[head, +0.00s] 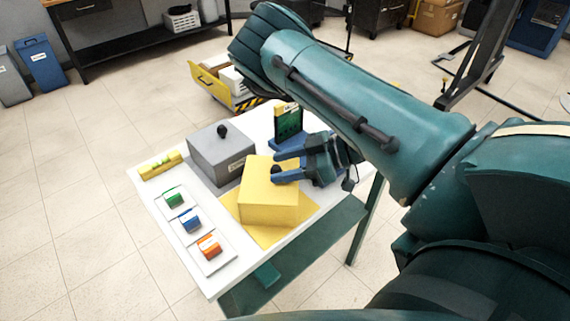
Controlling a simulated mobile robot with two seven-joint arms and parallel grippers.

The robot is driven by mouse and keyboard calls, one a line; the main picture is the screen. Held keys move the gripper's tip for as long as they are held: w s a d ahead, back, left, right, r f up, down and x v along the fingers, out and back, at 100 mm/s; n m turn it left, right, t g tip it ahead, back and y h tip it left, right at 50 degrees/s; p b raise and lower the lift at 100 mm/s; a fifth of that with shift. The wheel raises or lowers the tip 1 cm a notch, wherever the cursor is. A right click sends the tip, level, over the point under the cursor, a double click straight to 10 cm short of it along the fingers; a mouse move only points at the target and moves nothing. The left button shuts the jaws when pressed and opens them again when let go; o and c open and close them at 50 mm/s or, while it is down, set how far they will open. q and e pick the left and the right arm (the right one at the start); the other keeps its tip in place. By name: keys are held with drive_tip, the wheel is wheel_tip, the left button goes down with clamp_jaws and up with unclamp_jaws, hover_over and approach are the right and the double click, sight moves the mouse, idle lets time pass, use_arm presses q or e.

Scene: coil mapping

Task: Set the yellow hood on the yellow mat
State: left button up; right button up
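The yellow hood (268,207), a box with a dark knob on top, sits on the yellow mat (245,234) near the right side of the white table. Mat shows along the hood's front and sides. My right gripper (275,167) reaches in from the right over the hood's top. Its two blue fingers are apart, with the knob (275,170) between them. The arm and fingers hide part of the hood's top and far right side. My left gripper is not in view.
A grey hood (216,160) with a black knob stands behind left of the yellow one. A white tray (216,262) holds green, blue and orange coils at the table's left. A dark-screened device (289,122) stands at the back.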

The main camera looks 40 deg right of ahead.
drive_tip(key=shift+r, duration=0.15)
drive_tip(key=shift+s+d, duration=0.1)
drive_tip(key=shift+d, duration=0.1)
use_arm(q)
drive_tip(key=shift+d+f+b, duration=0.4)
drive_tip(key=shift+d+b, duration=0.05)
drive_tip(key=shift+b, duration=0.7)
use_arm(e)
drive_tip(key=v, duration=1.1)
drive_tip(key=shift+s+d+r, duration=0.15)
drive_tip(key=shift+s+r, duration=0.05)
drive_tip(key=shift+r, duration=0.05)
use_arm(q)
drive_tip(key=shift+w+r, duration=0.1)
